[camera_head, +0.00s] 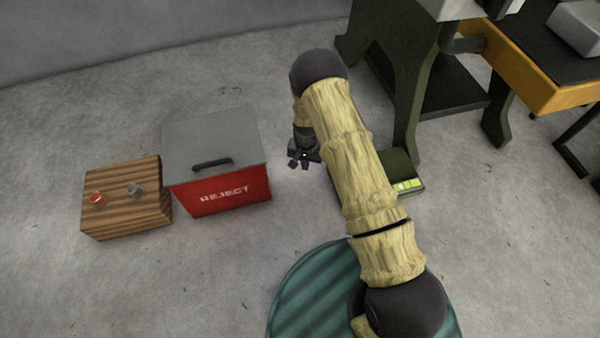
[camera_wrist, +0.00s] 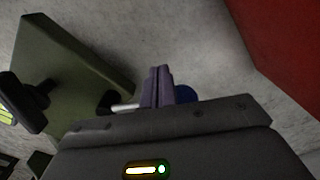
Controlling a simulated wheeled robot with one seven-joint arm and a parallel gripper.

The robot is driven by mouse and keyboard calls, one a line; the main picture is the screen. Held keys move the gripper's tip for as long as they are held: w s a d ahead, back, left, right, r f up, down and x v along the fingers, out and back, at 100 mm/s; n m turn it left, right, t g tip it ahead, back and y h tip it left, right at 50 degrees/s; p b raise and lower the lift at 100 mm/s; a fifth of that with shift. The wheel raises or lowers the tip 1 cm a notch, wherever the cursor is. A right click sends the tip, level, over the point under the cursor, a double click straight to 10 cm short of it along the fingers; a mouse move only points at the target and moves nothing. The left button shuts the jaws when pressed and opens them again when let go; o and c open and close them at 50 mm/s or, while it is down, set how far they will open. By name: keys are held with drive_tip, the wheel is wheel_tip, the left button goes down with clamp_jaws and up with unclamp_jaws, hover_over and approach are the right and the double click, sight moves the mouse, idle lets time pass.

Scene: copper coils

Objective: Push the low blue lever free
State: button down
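The blue lever (camera_wrist: 186,95) shows in the wrist view as a rounded blue end just right of my fingers. A pale metal rod (camera_wrist: 124,107) runs toward it from a dark pivot on the green housing (camera_wrist: 75,65), passing behind the fingers. My gripper (camera_wrist: 158,72) has its two purple fingers together, with nothing visible between them. The fingers overlap the lever in view; I cannot tell whether they touch it. In the head view my gripper (camera_head: 303,162) hangs low, left of the green housing (camera_head: 402,163), and the blue lever cannot be made out there.
The red REJECT bin (camera_head: 222,194) with a grey lid stands left of my gripper. A wooden box (camera_head: 125,215) with a red button and a grey knob is further left. A dark green machine stand (camera_head: 405,75) rises behind. Bare floor lies between bin and housing.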

drive_tip(key=shift+w+b, duration=0.6)
drive_tip(key=shift+w, duration=1.45)
drive_tip(key=shift+s+r+p, duration=0.1)
drive_tip(key=shift+s+p, duration=0.65)
drive_tip(key=shift+s, duration=0.3)
wheel_tip(320, 180, up, 10)
drive_tip(key=p, duration=0.9)
